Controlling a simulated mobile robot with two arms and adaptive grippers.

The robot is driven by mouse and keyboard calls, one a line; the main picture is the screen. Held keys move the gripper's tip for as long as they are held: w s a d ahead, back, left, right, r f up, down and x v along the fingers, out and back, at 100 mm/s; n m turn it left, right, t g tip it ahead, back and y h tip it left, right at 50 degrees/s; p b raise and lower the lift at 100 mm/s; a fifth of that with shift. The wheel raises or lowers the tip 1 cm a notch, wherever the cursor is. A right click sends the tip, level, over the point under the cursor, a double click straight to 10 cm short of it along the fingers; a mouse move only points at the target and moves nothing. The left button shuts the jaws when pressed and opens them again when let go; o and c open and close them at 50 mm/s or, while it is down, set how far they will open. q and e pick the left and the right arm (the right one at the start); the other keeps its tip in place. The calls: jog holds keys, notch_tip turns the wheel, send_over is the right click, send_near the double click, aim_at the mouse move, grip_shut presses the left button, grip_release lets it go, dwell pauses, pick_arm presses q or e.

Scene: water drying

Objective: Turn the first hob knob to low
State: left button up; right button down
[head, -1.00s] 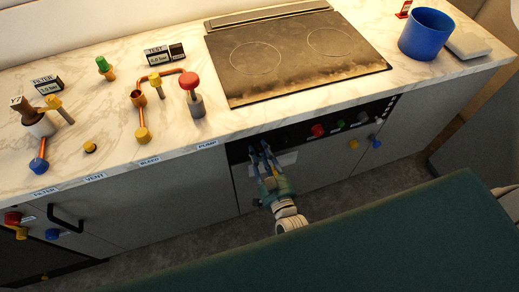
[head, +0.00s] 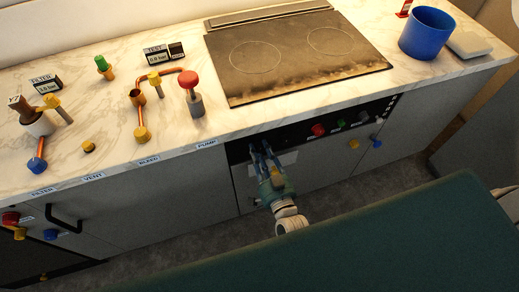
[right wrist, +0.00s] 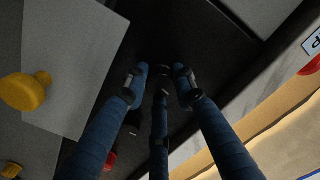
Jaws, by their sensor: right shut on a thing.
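The dark hob control panel (head: 300,134) runs along the cabinet front below the hob (head: 290,52). My right gripper (head: 262,146) is at the left end of this panel, fingers pointing at it. In the right wrist view, its blue fingers (right wrist: 160,75) are close together against a dark surface. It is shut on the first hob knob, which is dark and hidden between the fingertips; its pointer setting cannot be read. Farther right on the panel are a red knob (head: 318,130) and a green knob (head: 340,124). My left gripper is not in view.
A yellow knob (head: 353,144) and a blue knob (head: 376,140) are below the panel's right part. The red-topped pump (head: 192,92) stands on the counter above left. A blue pot (head: 426,34) is at right.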

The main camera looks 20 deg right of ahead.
jog(key=m, duration=0.1)
jog(key=m+b, duration=0.1)
jog(key=m, duration=0.1)
jog(key=shift+s+a+f+m, duration=0.1)
jog(key=shift+s+f+m, duration=0.05)
jog(key=shift+f+m, duration=0.2)
jog(key=m+b, duration=0.1)
jog(key=m, duration=0.2)
jog(key=shift+a+m, duration=0.1)
jog(key=shift+m, duration=0.15)
jog(key=m+b, duration=0.2)
jog(key=m, duration=0.2)
jog(key=shift+m+b, duration=0.55)
jog(key=shift+m, duration=0.85)
jog(key=shift+r, duration=0.1)
jog(key=shift+m, duration=0.3)
jog(key=c, duration=1.4)
grip_release()
jog(key=shift+r, duration=0.2)
jog(key=s, duration=1.2)
jog(key=shift+d, duration=0.2)
